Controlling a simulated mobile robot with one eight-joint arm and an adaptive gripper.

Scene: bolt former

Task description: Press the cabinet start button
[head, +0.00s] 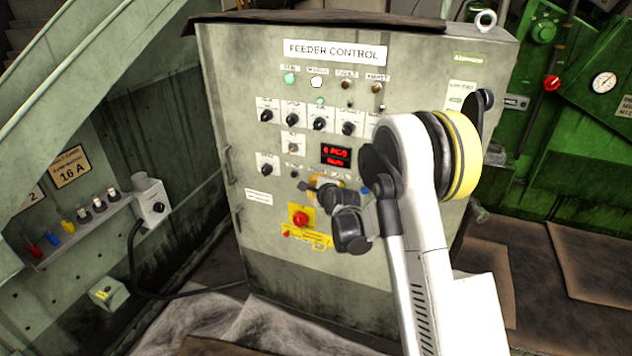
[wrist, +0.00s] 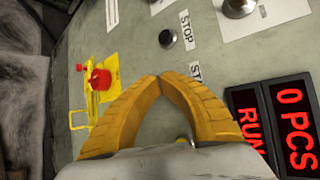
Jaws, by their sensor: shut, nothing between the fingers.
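The grey feeder control cabinet (head: 215,110) fills the middle of the head view. My gripper (wrist: 160,77) has yellow fingers, shut with tips together and holding nothing, in front of the panel. In the wrist view the fingertips cover the spot beside a partly hidden label starting "STA" (wrist: 195,73). The start button itself is hidden behind them; I cannot tell whether they touch it. A black button (wrist: 167,39) beside the STOP label (wrist: 185,28) is just beyond the tips. In the head view my gripper (head: 307,186) is low on the panel, right of the black stop button (head: 294,174).
A red emergency stop (wrist: 100,79) on a yellow plate lies left of my fingers; it also shows in the head view (head: 300,217). The red display (wrist: 285,125) reads 0 PCS and RUN, partly cut off. Selector knobs (head: 319,123) sit higher on the panel.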

